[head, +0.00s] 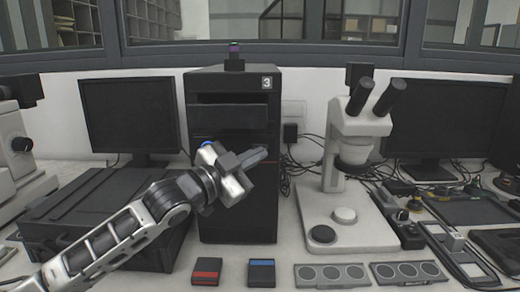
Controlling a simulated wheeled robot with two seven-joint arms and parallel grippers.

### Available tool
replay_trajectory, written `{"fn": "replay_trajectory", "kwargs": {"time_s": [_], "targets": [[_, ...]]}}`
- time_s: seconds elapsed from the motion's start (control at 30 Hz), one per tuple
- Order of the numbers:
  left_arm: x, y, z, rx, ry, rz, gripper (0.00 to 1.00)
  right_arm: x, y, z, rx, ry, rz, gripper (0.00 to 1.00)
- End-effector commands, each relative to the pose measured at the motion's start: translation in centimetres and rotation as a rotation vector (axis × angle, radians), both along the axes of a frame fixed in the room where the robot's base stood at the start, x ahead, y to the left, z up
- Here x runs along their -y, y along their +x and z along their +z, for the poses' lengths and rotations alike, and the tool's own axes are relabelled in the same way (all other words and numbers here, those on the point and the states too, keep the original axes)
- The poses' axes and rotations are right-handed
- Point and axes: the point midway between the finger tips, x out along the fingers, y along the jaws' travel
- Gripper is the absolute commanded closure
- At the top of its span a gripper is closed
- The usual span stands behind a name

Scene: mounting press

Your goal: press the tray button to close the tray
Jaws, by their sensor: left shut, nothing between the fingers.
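The mounting press appears to be the tall black tower unit (237,215) marked with a 3, standing in the middle of the bench. A dark tray front (228,117) shows in its upper part and seems to jut forward. My left gripper (258,156) is in front of the tower, below the tray front, with its fingers shut and empty, pointing right. I cannot tell whether the fingers touch the tower. No tray button can be made out; the gripper and wrist hide part of the tower's face. My right gripper is out of view.
A white microscope (345,215) stands close right of the tower, with cables between. A monitor (130,115) and a black case (95,205) are at left. A red box (206,271), a blue box (261,272) and sample holders (331,275) lie in front.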

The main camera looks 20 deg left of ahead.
Motion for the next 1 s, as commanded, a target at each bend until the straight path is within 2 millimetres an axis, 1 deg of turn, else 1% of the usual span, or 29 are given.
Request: {"fn": "replay_trajectory", "kwargs": {"time_s": [0.13, 0.43, 0.53, 0.9, 1.0], "targets": [[0.2, -0.7, 0.0, -0.001, -0.001, 0.000, 1.00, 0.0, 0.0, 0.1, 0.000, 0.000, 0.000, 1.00], [0.2, -0.9, 0.0, 0.000, -0.001, 0.000, 1.00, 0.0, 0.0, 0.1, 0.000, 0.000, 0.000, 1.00], [0.4, -1.2, 0.0, -0.002, -0.002, -0.003, 1.00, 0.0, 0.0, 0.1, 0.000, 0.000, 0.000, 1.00], [1.4, -4.7, -0.1, -0.002, -0.003, -0.003, 1.00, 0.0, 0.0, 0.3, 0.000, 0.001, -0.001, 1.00], [1.6, -5.3, 0.0, -0.002, -0.002, -0.001, 1.00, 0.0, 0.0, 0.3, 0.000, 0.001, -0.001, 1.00]]}}
